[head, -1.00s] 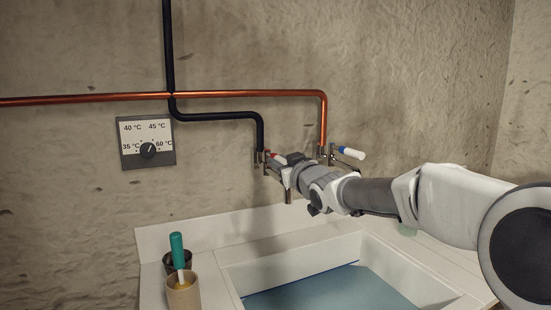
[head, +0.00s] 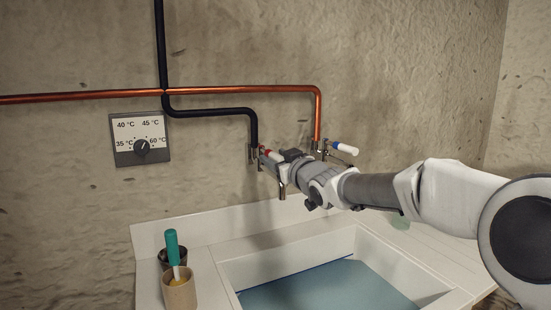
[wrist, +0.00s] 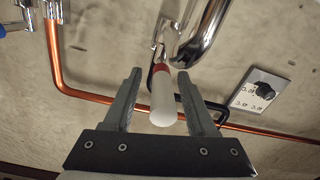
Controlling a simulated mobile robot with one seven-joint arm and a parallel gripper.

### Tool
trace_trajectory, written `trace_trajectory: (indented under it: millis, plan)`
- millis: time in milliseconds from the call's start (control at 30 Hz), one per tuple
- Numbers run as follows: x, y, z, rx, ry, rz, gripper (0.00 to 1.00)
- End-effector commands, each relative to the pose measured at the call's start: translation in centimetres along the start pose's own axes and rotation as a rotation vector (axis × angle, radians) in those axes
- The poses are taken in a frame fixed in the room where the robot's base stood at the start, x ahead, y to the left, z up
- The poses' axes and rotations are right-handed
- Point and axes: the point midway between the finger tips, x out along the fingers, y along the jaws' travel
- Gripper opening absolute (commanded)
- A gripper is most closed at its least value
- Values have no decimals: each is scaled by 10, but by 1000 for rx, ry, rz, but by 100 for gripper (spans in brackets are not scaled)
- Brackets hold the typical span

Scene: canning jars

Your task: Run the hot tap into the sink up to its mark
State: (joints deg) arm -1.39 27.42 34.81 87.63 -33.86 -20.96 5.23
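The hot tap's lever (wrist: 163,98), white with a red band, lies between my gripper's fingers in the wrist view. My gripper (wrist: 157,78) is open, with a gap on both sides of the lever. In the head view the red-banded lever (head: 272,155) shows just beyond my gripper (head: 278,162). The tap's spout (head: 282,192) points down over the sink, and I see no stream from it. The sink (head: 388,262) holds blue-green water (head: 325,288). A dark blue line (head: 336,264) runs along the water's far edge; I cannot tell whether it is the mark.
A second tap with a white, blue-banded lever (head: 343,148) is to the right. A temperature dial (head: 141,148) is on the wall at left. A beige cup (head: 180,290) and a green-handled brush (head: 172,248) stand on the left counter. My arm reaches across above the sink.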

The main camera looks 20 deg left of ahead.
Motion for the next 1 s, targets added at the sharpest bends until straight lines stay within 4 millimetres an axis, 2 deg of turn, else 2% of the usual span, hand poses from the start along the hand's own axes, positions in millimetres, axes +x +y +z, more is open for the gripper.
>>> trace_trajectory:
  millis: [300,467,667,1000]
  plan:
    - [-1,0,0,1,-2,0,58]
    - [-13,0,-1,-1,0,0,58]
    - [-46,1,-1,-2,-3,2,58]
    - [-111,1,-2,-4,-3,3,58]
